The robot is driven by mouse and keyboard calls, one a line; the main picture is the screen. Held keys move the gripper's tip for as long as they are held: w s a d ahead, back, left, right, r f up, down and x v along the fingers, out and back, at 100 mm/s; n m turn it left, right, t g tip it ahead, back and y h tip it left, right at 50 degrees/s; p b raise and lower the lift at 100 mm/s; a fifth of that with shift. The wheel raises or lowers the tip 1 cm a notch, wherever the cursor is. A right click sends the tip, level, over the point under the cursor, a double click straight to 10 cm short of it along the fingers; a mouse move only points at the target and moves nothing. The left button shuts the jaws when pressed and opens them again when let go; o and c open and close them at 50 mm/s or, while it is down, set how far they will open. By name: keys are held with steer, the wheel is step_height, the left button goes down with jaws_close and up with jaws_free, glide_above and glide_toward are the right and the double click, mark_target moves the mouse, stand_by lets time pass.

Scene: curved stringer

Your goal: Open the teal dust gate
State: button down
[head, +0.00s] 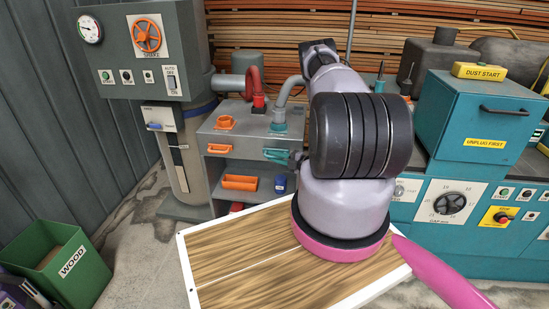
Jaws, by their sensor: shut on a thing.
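The teal dust gate (275,154) shows as a teal handle on the front edge of the grey cabinet, below a teal collar (279,127) with a grey hose. My gripper (296,158) shows only as a small dark piece at the right end of the teal handle, and it is shut on it. The rest of my gripper is hidden behind my large arm link. I cannot tell how far the gate is pulled out.
An orange gate handle (218,149) sits left of the teal one. Below are an orange bin (239,183) and a blue cup (280,184) on a shelf. A teal machine (470,125) stands at right and a green wood bin (60,262) at left.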

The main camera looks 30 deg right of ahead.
stand_by(0.3)
steer(key=s+a, duration=0.3)
steer(key=s, duration=0.2)
steer(key=shift+s+a, duration=0.4)
steer(key=c, duration=0.8)
jaws_free()
steer(key=shift+c, duration=0.2)
steer(key=f+v, duration=0.1)
steer(key=v, duration=0.9)
steer(key=shift+s+d+r, duration=0.2)
steer(key=shift+s+r, duration=0.15)
steer(key=shift+r, duration=0.15)
